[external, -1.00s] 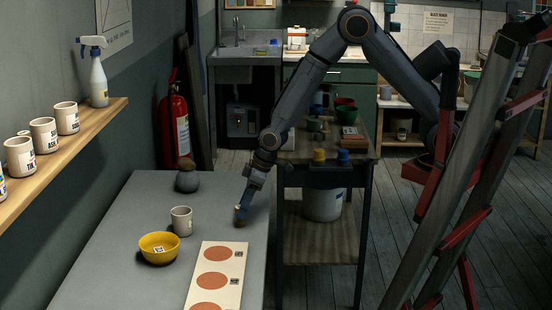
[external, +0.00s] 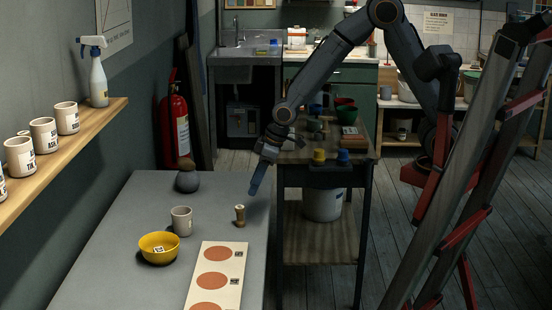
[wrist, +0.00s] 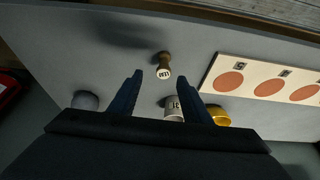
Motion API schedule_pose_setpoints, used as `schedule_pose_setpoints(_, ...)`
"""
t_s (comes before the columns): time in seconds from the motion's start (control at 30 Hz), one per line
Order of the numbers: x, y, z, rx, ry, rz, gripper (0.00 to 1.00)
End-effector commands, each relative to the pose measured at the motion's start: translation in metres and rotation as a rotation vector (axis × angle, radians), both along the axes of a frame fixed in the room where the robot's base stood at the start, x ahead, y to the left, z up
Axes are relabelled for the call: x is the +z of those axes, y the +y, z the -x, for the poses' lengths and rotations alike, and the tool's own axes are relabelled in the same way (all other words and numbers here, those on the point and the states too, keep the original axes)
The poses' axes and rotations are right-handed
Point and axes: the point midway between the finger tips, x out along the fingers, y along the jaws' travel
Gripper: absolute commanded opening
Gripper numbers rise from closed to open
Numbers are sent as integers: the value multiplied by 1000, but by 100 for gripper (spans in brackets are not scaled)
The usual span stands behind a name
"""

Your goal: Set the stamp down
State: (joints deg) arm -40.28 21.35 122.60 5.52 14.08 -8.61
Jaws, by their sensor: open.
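In the wrist view the stamp (wrist: 163,66) stands clear ahead of the fingertips. My gripper (external: 254,190) is above the table's right edge, up and to the right of the stamp, apart from it. In the wrist view its two blue fingers (wrist: 170,78) are spread with nothing held between them.
A white mug (external: 181,221) and a yellow bowl (external: 158,248) stand left of the stamp. A board with orange discs (external: 232,262) lies in front of it. A dark round pot (external: 187,181) is at the back. A dark cart (external: 320,180) stands to the right.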

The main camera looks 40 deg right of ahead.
Motion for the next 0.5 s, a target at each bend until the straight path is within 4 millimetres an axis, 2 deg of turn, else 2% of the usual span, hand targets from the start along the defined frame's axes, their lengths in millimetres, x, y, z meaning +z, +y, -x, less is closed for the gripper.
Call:
schedule_pose_setpoints(0.07, 2, -32, -7, -54, 13, 9, 44)
schedule_pose_setpoints(0.17, 5, -93, -13, -163, 45, 29, 44)
schedule_pose_setpoints(0.23, 7, -146, -11, -256, 73, 46, 44)
schedule_pose_setpoints(0.3, 7, -197, -2, -353, 106, 61, 44)
schedule_pose_setpoints(0.4, 8, -261, 19, -485, 153, 78, 44)
schedule_pose_setpoints(0.5, 7, -311, 44, -598, 195, 91, 44)
